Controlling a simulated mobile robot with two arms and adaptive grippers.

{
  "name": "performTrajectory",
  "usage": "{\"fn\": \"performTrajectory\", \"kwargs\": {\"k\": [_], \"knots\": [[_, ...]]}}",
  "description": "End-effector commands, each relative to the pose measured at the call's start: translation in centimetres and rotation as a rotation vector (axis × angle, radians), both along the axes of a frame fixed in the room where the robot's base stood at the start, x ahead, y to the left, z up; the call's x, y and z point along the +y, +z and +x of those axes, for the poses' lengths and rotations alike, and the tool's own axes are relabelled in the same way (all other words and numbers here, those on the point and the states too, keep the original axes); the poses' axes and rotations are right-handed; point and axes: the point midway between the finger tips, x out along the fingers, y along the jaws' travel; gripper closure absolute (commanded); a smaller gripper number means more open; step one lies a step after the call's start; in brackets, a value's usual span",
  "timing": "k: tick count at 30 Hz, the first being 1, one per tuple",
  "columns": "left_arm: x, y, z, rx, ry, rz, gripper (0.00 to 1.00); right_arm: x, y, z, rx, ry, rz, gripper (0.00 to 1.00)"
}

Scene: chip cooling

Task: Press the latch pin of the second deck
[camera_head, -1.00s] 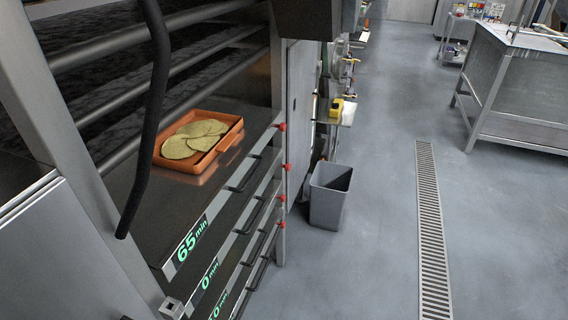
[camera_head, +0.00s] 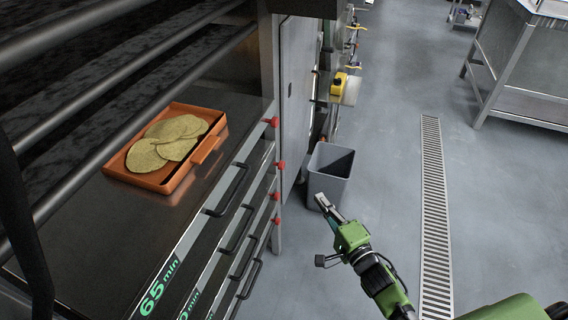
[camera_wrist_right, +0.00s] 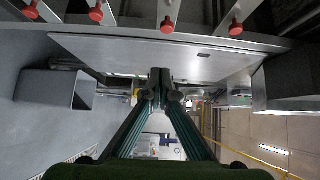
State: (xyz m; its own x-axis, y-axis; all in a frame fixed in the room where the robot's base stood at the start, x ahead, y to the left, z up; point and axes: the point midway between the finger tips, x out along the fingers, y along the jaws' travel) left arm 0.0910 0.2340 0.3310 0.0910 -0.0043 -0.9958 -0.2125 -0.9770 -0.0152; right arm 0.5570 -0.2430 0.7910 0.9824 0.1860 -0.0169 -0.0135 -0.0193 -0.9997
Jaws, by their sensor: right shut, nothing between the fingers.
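A rack of stacked decks carries red latch pins along its right side. The top pin (camera_head: 275,122) is beside the deck labelled 65 min (camera_head: 160,288). The second pin down (camera_head: 281,165) sits below it, with two more pins lower. Several red pins (camera_wrist_right: 167,24) line the top of the right wrist view; I cannot tell which deck each belongs to. My right gripper (camera_head: 326,205) is shut and empty, to the right of the pins and apart from them. Its closed fingers (camera_wrist_right: 160,82) also show in the right wrist view. My left gripper is out of view.
An orange tray (camera_head: 186,184) with flat chips (camera_head: 168,142) lies on the top deck. Black handles (camera_head: 228,192) stick out from the decks. A grey bin (camera_head: 331,172) stands on the floor behind my right gripper. The floor around the drain grate (camera_head: 432,200) is open.

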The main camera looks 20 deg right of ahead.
Motion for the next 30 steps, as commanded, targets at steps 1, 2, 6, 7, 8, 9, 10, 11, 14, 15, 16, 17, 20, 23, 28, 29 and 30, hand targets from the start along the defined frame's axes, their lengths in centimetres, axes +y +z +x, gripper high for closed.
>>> {"fn": "performTrajectory", "kwargs": {"k": [1, 2, 6, 7, 8, 9, 10, 11, 14, 15, 16, 17, 20, 23, 28, 29, 30], "knots": [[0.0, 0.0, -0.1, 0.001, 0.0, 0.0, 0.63, 0.0, 0.4, 0.1, -0.007, 0.003, 0.011, 1.0], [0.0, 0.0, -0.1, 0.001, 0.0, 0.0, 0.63, 0.1, 0.6, 0.1, -0.01, 0.004, 0.016, 1.0], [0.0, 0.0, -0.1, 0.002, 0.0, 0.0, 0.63, 0.1, 0.8, 0.1, -0.013, 0.005, 0.023, 1.0], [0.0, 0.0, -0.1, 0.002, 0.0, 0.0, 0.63, 0.1, 0.8, 0.1, -0.013, 0.005, 0.023, 1.0], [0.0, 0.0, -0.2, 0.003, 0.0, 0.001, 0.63, 0.1, 0.8, 0.1, -0.013, 0.005, 0.022, 1.0], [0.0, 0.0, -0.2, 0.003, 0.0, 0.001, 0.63, 0.1, 0.8, 0.1, -0.012, 0.005, 0.022, 1.0], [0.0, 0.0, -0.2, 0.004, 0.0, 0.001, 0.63, 0.1, 0.8, 0.1, -0.012, 0.005, 0.022, 1.0], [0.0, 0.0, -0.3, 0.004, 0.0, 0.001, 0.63, 0.1, 0.8, 0.1, -0.012, 0.005, 0.022, 1.0], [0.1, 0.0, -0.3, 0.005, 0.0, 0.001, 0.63, 0.1, 0.8, 0.3, -0.012, 0.004, 0.022, 1.0], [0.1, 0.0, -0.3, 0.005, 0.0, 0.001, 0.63, 0.1, 0.8, 0.5, -0.012, 0.004, 0.021, 1.0], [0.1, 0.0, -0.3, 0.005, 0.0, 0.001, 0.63, 0.2, 0.8, 0.7, -0.012, 0.004, 0.021, 1.0], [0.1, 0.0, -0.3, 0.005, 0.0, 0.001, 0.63, 0.2, 0.8, 1.0, -0.013, 0.004, 0.02, 1.0], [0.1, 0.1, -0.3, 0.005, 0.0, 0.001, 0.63, 0.5, 0.9, 2.3, -0.014, 0.003, 0.022, 1.0], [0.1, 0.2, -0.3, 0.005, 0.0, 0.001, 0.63, 0.8, 0.8, 4.1, -0.013, 0.003, 0.021, 1.0], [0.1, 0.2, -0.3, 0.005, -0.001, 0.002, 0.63, 1.5, 0.8, 7.4, -0.013, 0.003, 0.02, 1.0], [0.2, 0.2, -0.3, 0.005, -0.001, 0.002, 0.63, 1.6, 0.9, 8.0, -0.014, 0.004, 0.022, 1.0], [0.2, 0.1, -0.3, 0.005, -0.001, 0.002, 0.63, 1.7, 0.8, 8.7, -0.013, 0.003, 0.021, 1.0]]}}
